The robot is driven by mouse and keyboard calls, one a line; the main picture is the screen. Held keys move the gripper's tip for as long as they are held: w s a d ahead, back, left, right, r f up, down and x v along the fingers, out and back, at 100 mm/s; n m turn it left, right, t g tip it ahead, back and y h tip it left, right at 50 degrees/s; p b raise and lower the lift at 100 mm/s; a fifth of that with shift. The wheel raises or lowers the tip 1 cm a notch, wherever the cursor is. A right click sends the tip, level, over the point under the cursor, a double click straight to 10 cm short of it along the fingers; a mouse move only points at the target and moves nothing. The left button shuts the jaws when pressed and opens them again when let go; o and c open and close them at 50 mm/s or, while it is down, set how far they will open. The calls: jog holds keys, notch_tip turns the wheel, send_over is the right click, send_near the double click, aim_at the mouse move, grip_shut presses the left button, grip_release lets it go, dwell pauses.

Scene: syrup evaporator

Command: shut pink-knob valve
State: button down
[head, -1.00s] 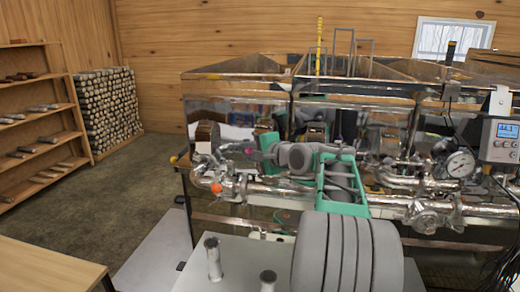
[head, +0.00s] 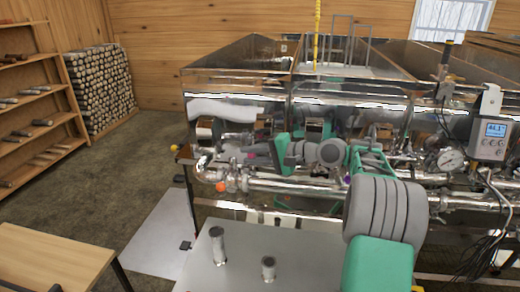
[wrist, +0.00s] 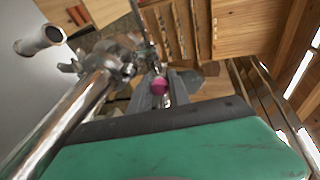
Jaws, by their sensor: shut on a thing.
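The pink knob (wrist: 159,86) shows in the wrist view between the two grey fingers of my gripper (wrist: 167,87), which is shut on it. In the head view the pink knob (head: 251,155) is a small spot at the left end of my gripper (head: 258,156), in front of the shiny evaporator pan (head: 235,108). My gripper reaches left above the steel pipe. The valve's stem and body are mostly hidden, so I cannot tell how far the valve is turned.
An orange-red knob (head: 221,187) sits on the pipe (head: 285,185) below my gripper. A yellow knob (head: 174,148) is at the pan's left corner. A purple knob (head: 347,180) is beside my arm. A gauge (head: 451,159) and display box (head: 492,138) stand right. Open floor lies left.

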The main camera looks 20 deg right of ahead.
jog(key=c, duration=1.2)
grip_release()
jog(key=shift+a, duration=0.1)
jog(key=shift+c, duration=0.2)
